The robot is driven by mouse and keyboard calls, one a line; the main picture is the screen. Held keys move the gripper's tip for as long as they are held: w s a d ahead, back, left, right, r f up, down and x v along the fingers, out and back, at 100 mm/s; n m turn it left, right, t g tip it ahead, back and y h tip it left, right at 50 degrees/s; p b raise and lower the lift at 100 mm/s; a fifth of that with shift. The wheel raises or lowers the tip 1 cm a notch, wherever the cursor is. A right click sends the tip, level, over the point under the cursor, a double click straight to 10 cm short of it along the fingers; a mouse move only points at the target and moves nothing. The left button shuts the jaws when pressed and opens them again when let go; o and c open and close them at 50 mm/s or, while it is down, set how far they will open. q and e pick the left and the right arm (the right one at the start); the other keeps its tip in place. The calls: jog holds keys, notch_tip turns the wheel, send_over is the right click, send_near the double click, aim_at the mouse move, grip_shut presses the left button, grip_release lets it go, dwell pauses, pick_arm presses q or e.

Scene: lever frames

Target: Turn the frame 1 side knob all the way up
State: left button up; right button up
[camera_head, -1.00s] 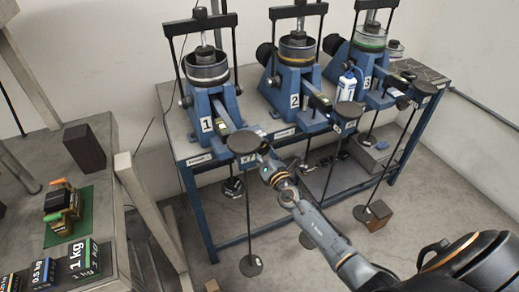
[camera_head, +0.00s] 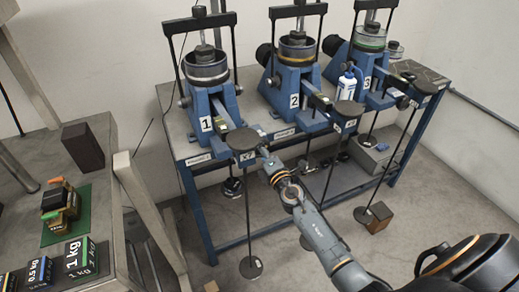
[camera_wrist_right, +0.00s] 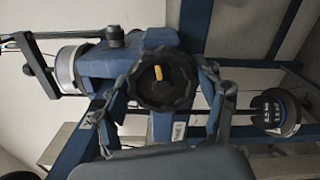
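Frame 1 (camera_head: 207,112) is a blue lever frame at the left of the blue stand, marked 1. My right gripper (camera_head: 264,156) reaches beside the round black disc (camera_head: 243,140) at its lever end; its fingers are not clear there. In the right wrist view, a large black lobed knob (camera_wrist_right: 160,88) with a yellow mark lies between the open fingers of my right gripper (camera_wrist_right: 167,95). The fingers show on either side with gaps; I see no contact. No number shows there, and frame 1's side knob is not clear in the head view. My left gripper is not in view.
Frame 2 (camera_head: 297,80) and frame 3 (camera_head: 369,65) stand to the right on the stand. Thin hanger rods drop below the lever ends. A white bottle (camera_head: 346,86) stands between them. A bench with labelled weights (camera_head: 78,257) is at left.

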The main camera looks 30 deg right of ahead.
jog(key=shift+o, duration=0.8)
jog(key=shift+w+f, duration=0.1)
jog(key=shift+w, duration=0.15)
jog(key=s, duration=0.6)
jog(key=shift+s+a, duration=0.15)
jog(key=shift+a, duration=0.05)
jog(key=s+a+f+m+g, duration=0.1)
jog(key=s+f+m+g, duration=0.2)
jog(key=s+f, duration=0.55)
jog(key=s+a+f+m+g, duration=0.1)
jog(key=s+f+m+g, duration=0.25)
jog(key=f, duration=0.95)
jog(key=s+f+m+g, duration=0.25)
jog(key=s+f, duration=0.25)
jog(key=f, duration=0.6)
jog(key=s+a+f+m+g, duration=0.1)
jog(key=s+f, duration=0.4)
jog(key=s, duration=0.6)
jog(key=s+a+f+m+g, duration=0.2)
jog(key=s+f+m+g, duration=0.2)
jog(key=s, duration=0.7)
jog(key=s+a+f+m+g+y, duration=0.1)
jog(key=s+a+f+m+g, duration=0.1)
jog(key=s+f, duration=0.5)
jog(key=s+m+g, duration=0.1)
jog(key=s+m, duration=0.1)
jog(key=s, duration=0.2)
jog(key=shift+s+a+f, duration=0.15)
jog(key=shift+a+f, duration=0.1)
jog(key=shift+f, duration=0.1)
